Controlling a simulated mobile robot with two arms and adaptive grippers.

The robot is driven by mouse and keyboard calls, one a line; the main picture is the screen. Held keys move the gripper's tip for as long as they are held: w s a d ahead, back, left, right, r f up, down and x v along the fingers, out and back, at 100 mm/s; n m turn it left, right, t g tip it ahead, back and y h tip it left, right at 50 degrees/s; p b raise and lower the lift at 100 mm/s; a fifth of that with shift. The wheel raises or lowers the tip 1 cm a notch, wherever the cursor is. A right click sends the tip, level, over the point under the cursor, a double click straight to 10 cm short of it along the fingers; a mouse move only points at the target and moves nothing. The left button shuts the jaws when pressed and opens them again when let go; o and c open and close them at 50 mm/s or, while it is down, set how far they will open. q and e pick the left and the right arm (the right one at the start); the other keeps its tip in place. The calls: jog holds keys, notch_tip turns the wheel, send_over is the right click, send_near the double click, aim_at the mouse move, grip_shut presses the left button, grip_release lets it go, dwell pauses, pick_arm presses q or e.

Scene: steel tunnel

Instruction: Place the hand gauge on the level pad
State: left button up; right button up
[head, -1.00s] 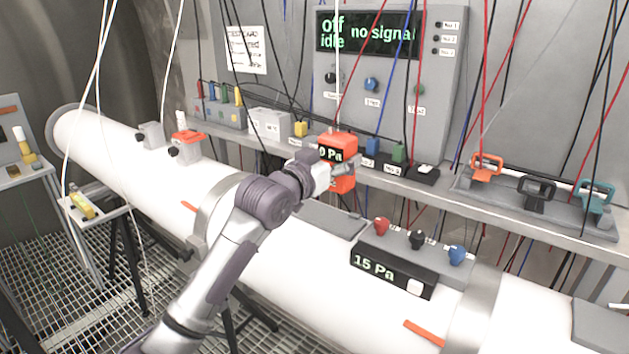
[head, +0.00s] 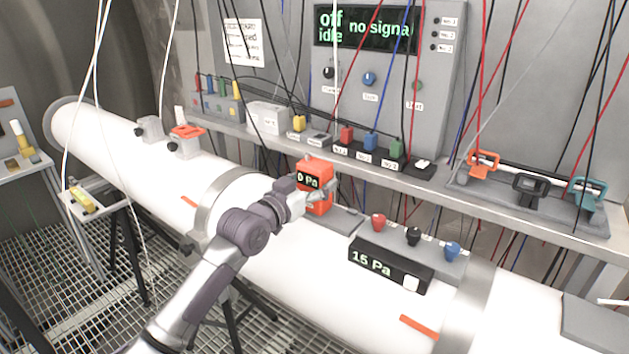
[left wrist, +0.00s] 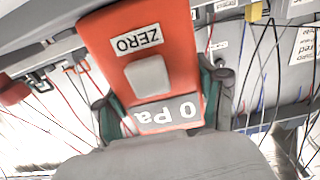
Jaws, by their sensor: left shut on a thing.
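The hand gauge (head: 316,172) is an orange box with a dark display reading 0 Pa. My left gripper (head: 318,194) is shut on it and holds it upright over the white pipe. In the left wrist view the gauge (left wrist: 148,75) appears upside down between the two fingers, with a ZERO label and a grey button. A flat grey pad (head: 345,219), which looks like the level pad, lies on the pipe just under and right of the gauge. The gauge and arm hide part of it. I cannot tell whether the gauge touches it. My right gripper is out of view.
A black 15 Pa box (head: 388,268) with red, black and blue knobs behind it sits right of the pad. A steel shelf (head: 425,188) with coloured connectors runs behind. Loose cables hang in front of the wall panel (head: 385,85).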

pick_arm(q)
jog(key=o, duration=1.3)
jog(key=shift+f, duration=0.1)
jog(key=shift+r, duration=0.3)
jog(key=b+v, duration=0.2)
jog(key=v, duration=1)
jog(key=shift+f, duration=0.1)
